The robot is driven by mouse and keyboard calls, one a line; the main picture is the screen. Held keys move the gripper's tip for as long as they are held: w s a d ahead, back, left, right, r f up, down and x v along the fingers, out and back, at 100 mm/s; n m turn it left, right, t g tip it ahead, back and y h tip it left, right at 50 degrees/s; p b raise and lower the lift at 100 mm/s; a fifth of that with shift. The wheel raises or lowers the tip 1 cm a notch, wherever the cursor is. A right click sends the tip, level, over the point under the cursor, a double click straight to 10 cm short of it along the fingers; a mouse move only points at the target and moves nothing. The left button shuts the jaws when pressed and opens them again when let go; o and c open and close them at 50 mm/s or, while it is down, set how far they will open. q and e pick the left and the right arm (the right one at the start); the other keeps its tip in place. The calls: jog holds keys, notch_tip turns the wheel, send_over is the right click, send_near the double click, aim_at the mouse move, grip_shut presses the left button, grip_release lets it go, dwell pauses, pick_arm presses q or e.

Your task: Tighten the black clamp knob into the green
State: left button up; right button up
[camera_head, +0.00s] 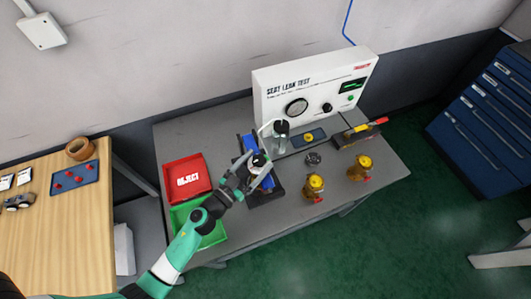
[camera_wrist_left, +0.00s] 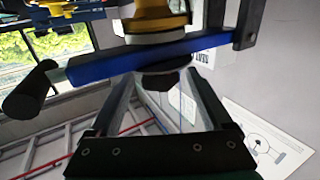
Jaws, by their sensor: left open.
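The test fixture has a black base (camera_head: 272,194) and blue clamp parts (camera_head: 249,143), and stands mid-bench. My left gripper (camera_head: 257,171) reaches it from the lower left and partly hides it. In the left wrist view, the open fingers (camera_wrist_left: 160,82) point at a blue bar (camera_wrist_left: 150,57) with a brass-yellow body (camera_wrist_left: 158,15) beyond it. A small dark knob-like part (camera_wrist_left: 163,79) shows under the bar between the fingertips, with room on both sides. A black cylinder (camera_wrist_left: 29,91) sticks out at the bar's left end. No green marking is clear on the clamp. My right gripper is out of view.
A seat leak test panel (camera_head: 315,90) stands behind the fixture, with a glass bottle (camera_head: 281,137) before it. Two brass valves (camera_head: 314,187) (camera_head: 361,168) stand to the right. A red reject tray (camera_head: 187,178) and a green tray (camera_head: 212,238) lie left.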

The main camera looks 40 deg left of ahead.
pick_arm(q)
jog(key=w, duration=0.4)
jog(key=shift+w+a+b, duration=0.2)
jog(key=shift+w+b, duration=0.1)
jog(key=shift+c, duration=0.3)
grip_shut()
